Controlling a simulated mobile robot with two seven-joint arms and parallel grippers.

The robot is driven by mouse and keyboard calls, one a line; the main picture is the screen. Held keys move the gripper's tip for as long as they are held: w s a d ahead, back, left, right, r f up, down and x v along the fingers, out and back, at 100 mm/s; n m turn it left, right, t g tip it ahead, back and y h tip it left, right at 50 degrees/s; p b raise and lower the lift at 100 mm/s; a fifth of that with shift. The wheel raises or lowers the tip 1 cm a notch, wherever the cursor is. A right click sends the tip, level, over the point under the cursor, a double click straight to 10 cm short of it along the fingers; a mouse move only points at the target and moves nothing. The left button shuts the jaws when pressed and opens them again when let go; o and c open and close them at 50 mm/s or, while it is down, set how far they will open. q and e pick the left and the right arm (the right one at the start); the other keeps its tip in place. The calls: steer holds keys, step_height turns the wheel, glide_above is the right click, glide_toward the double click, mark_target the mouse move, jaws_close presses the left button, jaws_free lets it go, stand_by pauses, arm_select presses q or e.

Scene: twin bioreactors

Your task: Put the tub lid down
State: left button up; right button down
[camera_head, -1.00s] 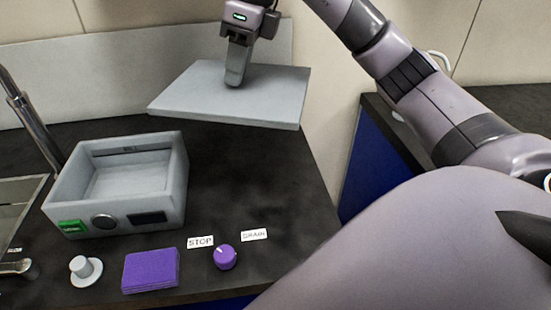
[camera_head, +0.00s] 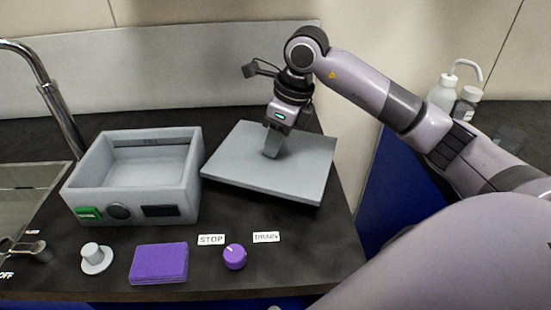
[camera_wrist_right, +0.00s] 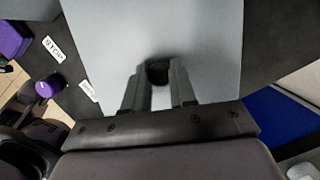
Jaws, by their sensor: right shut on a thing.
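The tub lid (camera_head: 300,170) is a flat light-grey slab just right of the tub, low over the dark counter. I cannot tell for sure whether it rests on the counter. My right gripper (camera_head: 271,150) points down at the lid's middle and is shut on its dark knob, which shows between the fingers in the right wrist view (camera_wrist_right: 158,72). The lid (camera_wrist_right: 205,35) fills the middle of that view. The grey tub (camera_head: 190,190) stands open and uncovered at the left, with a green label and a dark display on its front. My left gripper is not in view.
A purple sponge-like block (camera_head: 158,264), a purple knob (camera_head: 234,256) with STOP and drain labels, and a grey round knob (camera_head: 96,258) line the counter's front. A sink with a tap (camera_head: 55,95) is at the left. Bottles (camera_head: 443,92) stand at the back right.

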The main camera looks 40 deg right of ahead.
mark_target(275, 160)
step_height(275, 160, down, 4)
steer(key=shift+f, duration=0.45)
steer(key=c, duration=1.3)
jaws_free()
steer(key=shift+f, duration=0.2)
steer(key=shift+c, duration=0.2)
steer(key=o, duration=0.4)
steer(key=shift+r, duration=0.1)
